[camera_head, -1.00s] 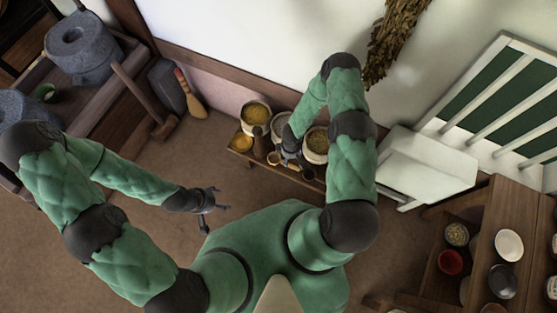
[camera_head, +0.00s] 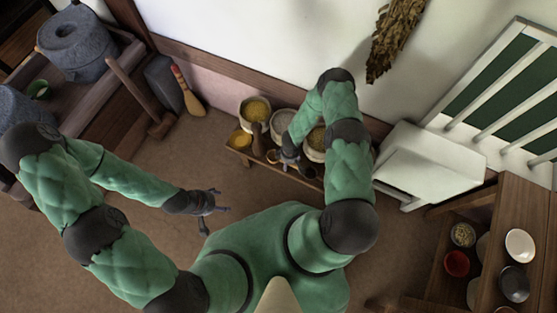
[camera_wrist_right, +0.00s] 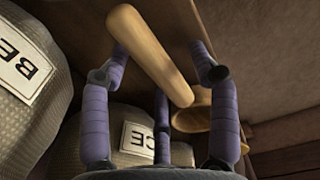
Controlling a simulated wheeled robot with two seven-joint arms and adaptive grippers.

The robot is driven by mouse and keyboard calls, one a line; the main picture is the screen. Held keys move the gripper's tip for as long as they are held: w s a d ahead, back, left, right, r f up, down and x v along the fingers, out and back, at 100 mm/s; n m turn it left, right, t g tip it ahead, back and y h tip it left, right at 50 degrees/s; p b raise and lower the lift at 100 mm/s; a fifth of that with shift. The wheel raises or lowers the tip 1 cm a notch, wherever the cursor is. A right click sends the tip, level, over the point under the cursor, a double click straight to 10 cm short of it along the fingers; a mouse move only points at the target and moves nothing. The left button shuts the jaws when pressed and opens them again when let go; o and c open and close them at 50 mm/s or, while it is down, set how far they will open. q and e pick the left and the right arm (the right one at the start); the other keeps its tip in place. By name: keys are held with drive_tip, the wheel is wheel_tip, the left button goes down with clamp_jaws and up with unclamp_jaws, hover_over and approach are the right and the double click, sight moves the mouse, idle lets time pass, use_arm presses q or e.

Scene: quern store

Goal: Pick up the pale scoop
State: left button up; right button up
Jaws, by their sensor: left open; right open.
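A pale tan wooden scoop shows in the right wrist view, with its thick round handle (camera_wrist_right: 150,55) slanting up to the left and its bowl (camera_wrist_right: 192,118) lower right. My right gripper (camera_wrist_right: 165,75) is open, with its purple fingers spread on both sides of the handle; I cannot tell whether they touch it. In the head view my right gripper (camera_head: 289,157) is over the low bench beside the sacks, and the scoop is small and hard to make out. My left gripper (camera_head: 214,204) is open and empty above bare floor.
Labelled sacks (camera_wrist_right: 25,75) stand close to my right fingers. The low bench (camera_head: 295,177) runs along the wall. Millstones (camera_head: 75,45) and a broom (camera_head: 190,98) are at the left.

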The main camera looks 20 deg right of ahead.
drive_tip(key=shift+c, duration=0.3)
clamp_jaws()
drive_tip(key=shift+r, duration=0.15)
